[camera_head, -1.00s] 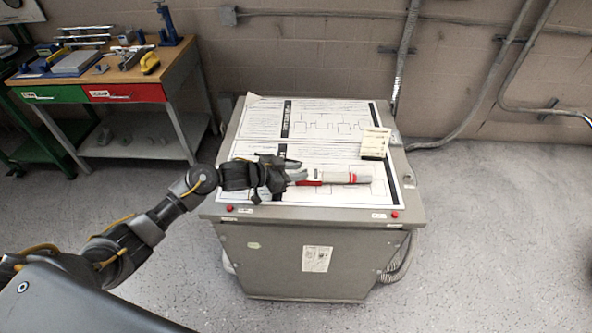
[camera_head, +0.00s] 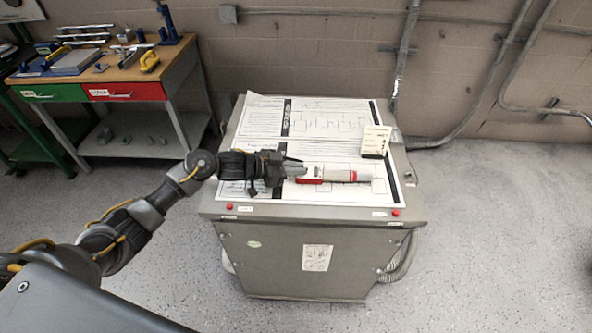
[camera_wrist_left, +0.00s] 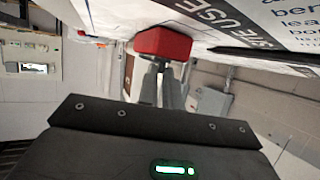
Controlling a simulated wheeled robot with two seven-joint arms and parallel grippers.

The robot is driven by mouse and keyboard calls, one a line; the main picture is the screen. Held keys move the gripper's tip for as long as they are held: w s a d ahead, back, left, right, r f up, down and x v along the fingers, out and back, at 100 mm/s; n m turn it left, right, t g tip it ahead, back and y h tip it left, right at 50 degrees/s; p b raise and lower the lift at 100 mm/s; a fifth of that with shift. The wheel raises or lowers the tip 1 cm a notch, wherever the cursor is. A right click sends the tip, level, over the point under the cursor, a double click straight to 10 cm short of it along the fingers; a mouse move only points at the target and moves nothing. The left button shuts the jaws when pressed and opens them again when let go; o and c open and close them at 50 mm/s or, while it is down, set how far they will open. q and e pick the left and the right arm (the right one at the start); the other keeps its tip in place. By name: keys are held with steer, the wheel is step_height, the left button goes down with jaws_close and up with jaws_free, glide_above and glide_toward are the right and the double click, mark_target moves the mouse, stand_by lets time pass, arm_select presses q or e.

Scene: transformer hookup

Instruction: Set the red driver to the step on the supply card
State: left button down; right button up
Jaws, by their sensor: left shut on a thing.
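The red driver (camera_head: 312,181) is on the printed sheet on top of the grey cabinet, in the head view. A whitish cylinder with a red band (camera_head: 345,175) extends to its right; I cannot tell whether they are one piece. My left gripper (camera_head: 296,172) reaches in from the left and is shut on the red driver's left end. In the left wrist view the driver shows as a red block (camera_wrist_left: 162,43) at the fingertips (camera_wrist_left: 160,68). Its step setting is not readable. A cream card (camera_head: 376,140), perhaps the supply card, stands behind right; its text is too small.
The grey cabinet (camera_head: 310,262) has red buttons at its front corners. Printed sheets (camera_head: 265,135) cover its top. A workbench (camera_head: 180,75) with tools and green and red drawers stands at the back left. Conduits run along the wall. The floor at right is clear.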

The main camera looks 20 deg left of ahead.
arm_select(q)
steer(key=shift+w+a+f+m+g+h+b, duration=0.1)
steer(key=shift+w+m+g+h+b, duration=0.1)
steer(key=shift+m+g+b, duration=0.15)
steer(key=shift+w+a+f+m+g+h+b, duration=0.1)
steer(key=shift+m+g+h+b, duration=0.15)
steer(key=shift+m+b, duration=0.1)
steer(key=m+g+b, duration=0.1)
steer(key=b, duration=0.1)
steer(key=m+g+h+b, duration=0.1)
steer(key=shift+w+g+b, duration=0.15)
steer(key=shift+g+b, duration=0.15)
steer(key=shift+b, duration=0.05)
steer(key=shift+r+m+g+b, duration=0.15)
steer(key=shift+m+g+b, duration=0.35)
steer(key=shift+m+b, duration=0.15)
steer(key=c, duration=1.6)
jaws_free()
steer(key=shift+o, duration=0.2)
steer(key=shift+a, duration=0.1)
steer(key=b+v, duration=0.2)
steer(key=v, duration=0.7)
steer(key=shift+a, duration=0.2)
steer(key=shift+a+r, duration=0.35)
steer(key=shift+a, duration=0.3)
